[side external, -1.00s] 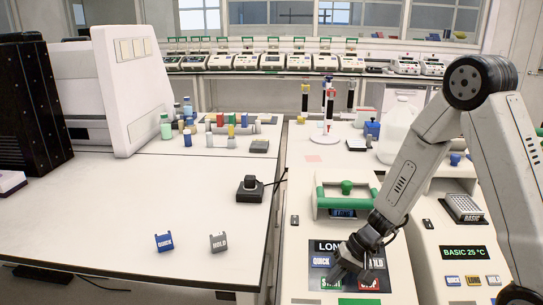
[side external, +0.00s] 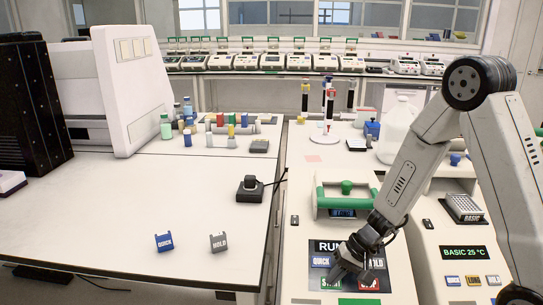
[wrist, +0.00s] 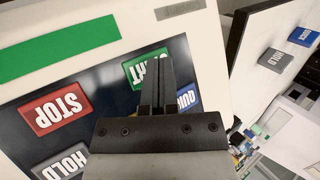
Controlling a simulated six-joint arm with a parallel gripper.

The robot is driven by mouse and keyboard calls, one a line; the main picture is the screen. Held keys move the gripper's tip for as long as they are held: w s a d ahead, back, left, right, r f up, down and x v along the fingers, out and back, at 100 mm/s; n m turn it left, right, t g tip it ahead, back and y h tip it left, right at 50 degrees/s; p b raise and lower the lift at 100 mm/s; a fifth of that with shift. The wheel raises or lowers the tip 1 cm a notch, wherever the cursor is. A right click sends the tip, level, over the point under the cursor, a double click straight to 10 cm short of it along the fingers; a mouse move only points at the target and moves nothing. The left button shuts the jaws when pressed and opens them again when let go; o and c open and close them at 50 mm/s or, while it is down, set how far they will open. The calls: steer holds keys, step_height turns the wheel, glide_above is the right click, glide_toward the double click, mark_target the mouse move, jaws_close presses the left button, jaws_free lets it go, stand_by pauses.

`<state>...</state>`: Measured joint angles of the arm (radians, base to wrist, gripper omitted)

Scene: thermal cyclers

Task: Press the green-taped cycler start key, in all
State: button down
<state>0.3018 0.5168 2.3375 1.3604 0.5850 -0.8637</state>
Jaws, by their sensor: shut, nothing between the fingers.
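The green-taped cycler (side external: 300,262) stands at the front centre, with a green tape strip (wrist: 60,48) on its panel. Its dark key panel shows a green START key (wrist: 134,72), a red STOP key (wrist: 56,106), a grey HOLD key (wrist: 64,165) and a blue QUICK key (wrist: 186,99). The panel's display (side external: 327,246) begins with "RUN"; the rest is hidden behind my arm. My gripper (wrist: 154,56) is shut and empty, fingertips over the START key and covering part of it. In the side view my gripper (side external: 336,276) is low at the panel; contact cannot be told for certain.
Loose blue QUICK (side external: 164,242) and grey HOLD (side external: 219,242) key caps lie on the left bench. A second cycler reading BASIC 25 °C (side external: 466,253) stands right. A black block with a cable (side external: 250,189) sits near the left bench's edge.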

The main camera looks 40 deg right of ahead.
mark_target(334, 299)
steer(key=shift+s+a+r, duration=0.15)
steer(key=shift+s+r, duration=0.05)
steer(key=shift+r, duration=0.35)
steer(key=shift+s+a+r, duration=0.25)
steer(key=shift+r, duration=0.5)
steer(key=shift+s+a+r, duration=0.25)
steer(key=shift+r, duration=0.5)
steer(key=shift+s+a+r, duration=0.25)
steer(key=shift+r, duration=0.5)
steer(key=s+n+h, duration=0.1)
steer(key=n+h, duration=0.1)
steer(key=s+r+n+h, duration=0.1)
steer(key=n+h, duration=0.1)
steer(key=n, duration=0.1)
steer(key=s+d+r+n+h, duration=0.1)
steer(key=s+n, duration=0.1)
steer(key=n, duration=0.1)
steer(key=shift+d+r+g+h, duration=0.1)
steer(key=shift+r+g+h, duration=0.15)
steer(key=shift+g+h, duration=0.15)
